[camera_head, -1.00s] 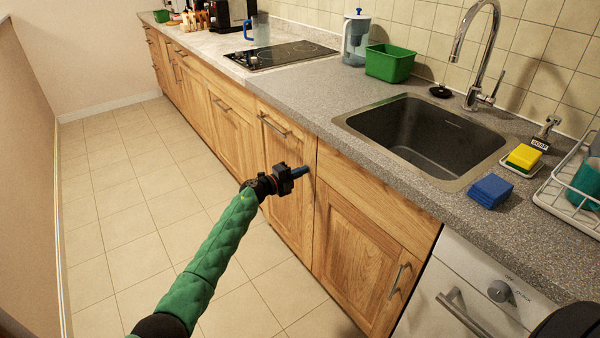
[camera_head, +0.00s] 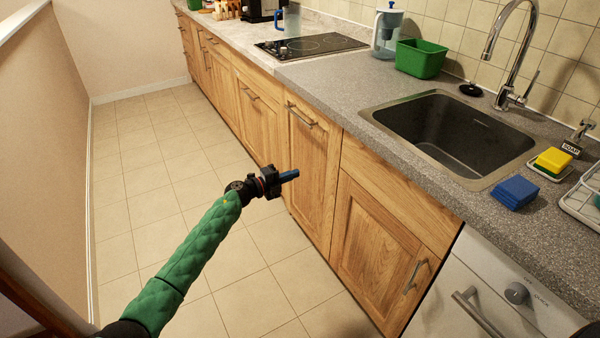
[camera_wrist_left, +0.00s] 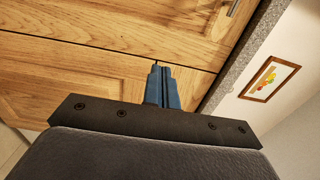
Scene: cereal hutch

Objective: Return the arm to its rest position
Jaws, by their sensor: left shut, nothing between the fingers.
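My left arm, in a green padded sleeve, reaches in from the lower left of the head view. Its gripper (camera_head: 288,175) is held in front of the wooden lower cabinets, below counter height. Its blue fingers are shut with nothing between them. In the left wrist view the closed fingers (camera_wrist_left: 161,88) show against a wooden cabinet front (camera_wrist_left: 80,60). Whether they touch the wood I cannot tell; in the head view they look apart from it. My right gripper is not in view.
The grey counter (camera_head: 335,90) carries a sink (camera_head: 455,130), a green bin (camera_head: 420,58), a blue sponge (camera_head: 514,192) and a hob (camera_head: 310,46). A white dishwasher (camera_head: 470,290) stands at lower right. The tiled floor (camera_head: 150,180) to the left is clear.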

